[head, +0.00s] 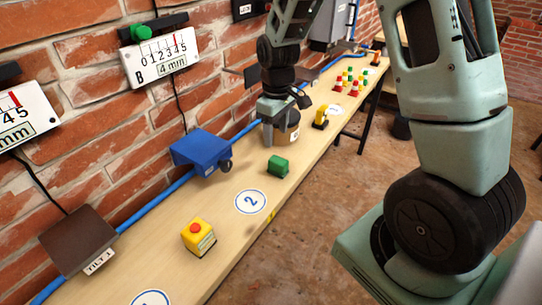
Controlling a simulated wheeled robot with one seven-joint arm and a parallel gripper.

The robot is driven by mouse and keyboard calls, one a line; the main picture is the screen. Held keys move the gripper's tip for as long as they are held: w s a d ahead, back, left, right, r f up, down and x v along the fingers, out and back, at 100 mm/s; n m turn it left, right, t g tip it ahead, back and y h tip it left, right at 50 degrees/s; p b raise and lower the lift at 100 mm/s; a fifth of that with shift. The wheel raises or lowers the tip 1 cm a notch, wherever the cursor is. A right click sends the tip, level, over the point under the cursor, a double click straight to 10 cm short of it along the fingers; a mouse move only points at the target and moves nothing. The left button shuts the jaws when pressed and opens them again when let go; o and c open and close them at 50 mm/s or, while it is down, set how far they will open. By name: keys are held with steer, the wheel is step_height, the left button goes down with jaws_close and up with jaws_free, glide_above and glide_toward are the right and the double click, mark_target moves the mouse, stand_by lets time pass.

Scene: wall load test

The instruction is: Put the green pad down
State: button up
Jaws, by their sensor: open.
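A green block (278,166), which looks like the green pad, rests on the wooden shelf just beyond the round "2" marker (250,202). My gripper (272,140) points down over the shelf, a little behind the block and apart from it in the picture. It is open. Only one finger shows clearly, and its exact height above the shelf is hard to tell. A tan, round object with a small label (293,131) stands right behind the finger, partly hidden by it.
A blue wall box (200,151) with a dark knob juts over the shelf. A yellow box with a red button (199,236) stands nearer. A brown tilt plate (78,240) is at left. A yellow-black item (321,117) and several small coloured pieces stand farther back.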

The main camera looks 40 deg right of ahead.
steer(key=s+a+r+n, duration=0.1)
steer(key=s+a+r, duration=0.25)
steer(key=a, duration=0.45)
steer(key=s+a+r+n, duration=0.1)
steer(key=s+a+r, duration=0.1)
steer(key=s+a, duration=0.45)
steer(key=s+a+r+n, duration=0.1)
steer(key=s+a+r, duration=0.2)
steer(key=s+a, duration=0.5)
steer(key=s, duration=0.6)
steer(key=shift+a+n+y, duration=0.3)
steer(key=shift+a+n, duration=0.1)
